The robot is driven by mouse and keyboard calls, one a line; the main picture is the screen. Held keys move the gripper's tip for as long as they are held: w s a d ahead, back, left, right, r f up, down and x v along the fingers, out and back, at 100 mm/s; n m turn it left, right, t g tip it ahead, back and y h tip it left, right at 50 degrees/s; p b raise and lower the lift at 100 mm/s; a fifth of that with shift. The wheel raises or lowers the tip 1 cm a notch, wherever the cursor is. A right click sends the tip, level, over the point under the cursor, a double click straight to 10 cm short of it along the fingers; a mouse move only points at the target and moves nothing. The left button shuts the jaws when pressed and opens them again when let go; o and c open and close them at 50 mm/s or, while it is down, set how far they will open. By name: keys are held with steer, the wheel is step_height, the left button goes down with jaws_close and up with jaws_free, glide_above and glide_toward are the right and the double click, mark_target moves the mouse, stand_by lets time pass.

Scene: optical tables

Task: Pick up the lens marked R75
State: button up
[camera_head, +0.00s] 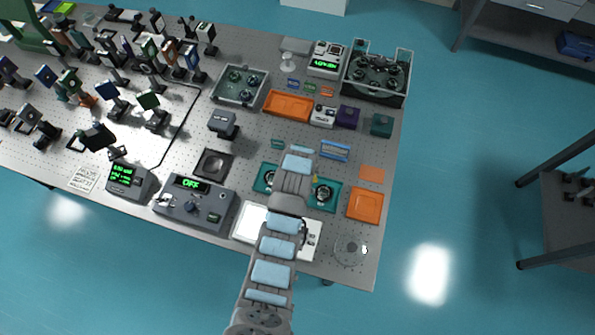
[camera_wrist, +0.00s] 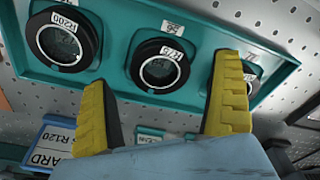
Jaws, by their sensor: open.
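A teal tray (camera_wrist: 120,86) holds three round black-rimmed lenses in a row in the wrist view. The middle lens (camera_wrist: 159,68) has a white label that appears to read R75. The left lens (camera_wrist: 63,40) is labelled R200. The right lens (camera_wrist: 248,82) is partly hidden behind a finger, and its label is unreadable. My gripper (camera_wrist: 165,100) is open and empty, its yellow fingers apart on either side below the middle lens. In the head view my arm covers the middle of the teal tray (camera_head: 337,206), and the fingertips are hidden.
Optical mounts crowd the table's left side. The table's right edge is close.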

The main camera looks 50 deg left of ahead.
steer(key=shift+a+f, duration=0.1)
steer(key=shift+f, duration=0.65)
steer(key=c, duration=1.3)
